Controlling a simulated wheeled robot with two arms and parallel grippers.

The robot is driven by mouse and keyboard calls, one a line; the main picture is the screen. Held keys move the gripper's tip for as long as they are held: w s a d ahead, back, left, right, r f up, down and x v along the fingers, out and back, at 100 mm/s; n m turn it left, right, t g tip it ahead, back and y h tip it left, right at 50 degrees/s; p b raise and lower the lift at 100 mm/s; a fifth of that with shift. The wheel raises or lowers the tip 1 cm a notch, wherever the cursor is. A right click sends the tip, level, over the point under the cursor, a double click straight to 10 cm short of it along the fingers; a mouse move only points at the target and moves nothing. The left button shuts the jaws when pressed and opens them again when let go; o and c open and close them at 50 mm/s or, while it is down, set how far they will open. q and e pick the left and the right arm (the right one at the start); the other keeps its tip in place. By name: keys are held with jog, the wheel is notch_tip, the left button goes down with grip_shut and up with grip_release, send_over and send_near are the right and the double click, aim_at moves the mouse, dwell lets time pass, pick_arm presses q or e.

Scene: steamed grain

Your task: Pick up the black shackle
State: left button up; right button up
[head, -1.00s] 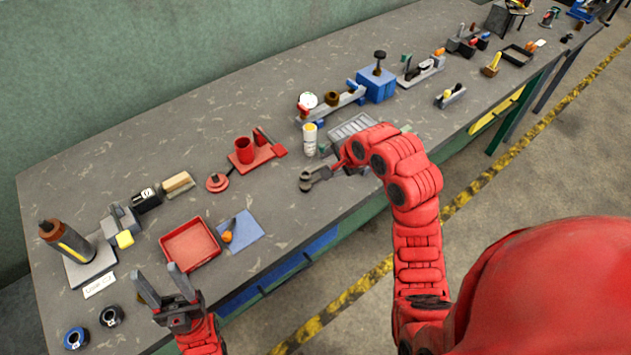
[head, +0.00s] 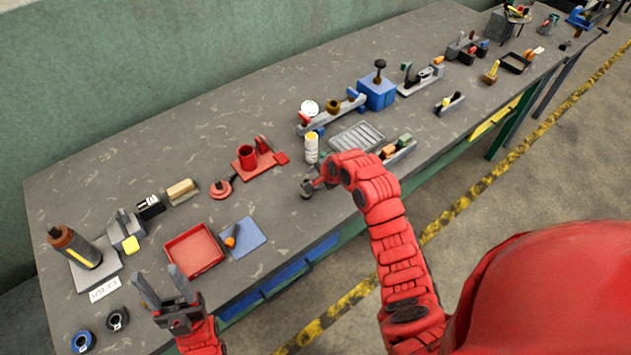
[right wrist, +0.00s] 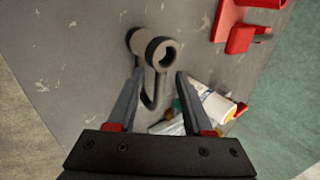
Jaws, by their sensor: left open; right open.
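The black shackle (head: 306,190) lies on the grey workbench near its front edge, partly hidden by my right gripper in the head view. In the right wrist view the dark grey shackle (right wrist: 154,48) shows its round end just beyond the fingertips, with its thin looped part running back between the fingers. My right gripper (right wrist: 160,78) is open around that part, with a gap visible on both sides; I cannot tell the height. It also shows in the head view (head: 317,183). My left gripper (head: 163,287) is open and empty, by the front edge at the left.
A white bottle (head: 312,147) stands just behind the shackle, and a grey slotted tray (head: 357,138) is beside it. A red holder with a cup (head: 247,157) is to the left. A red tray (head: 194,250) and blue mat (head: 245,236) lie nearer my left gripper.

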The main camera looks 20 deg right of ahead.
jog(key=shift+w+f, duration=0.1)
jog(key=shift+f, duration=0.1)
grip_shut()
dwell(1.3)
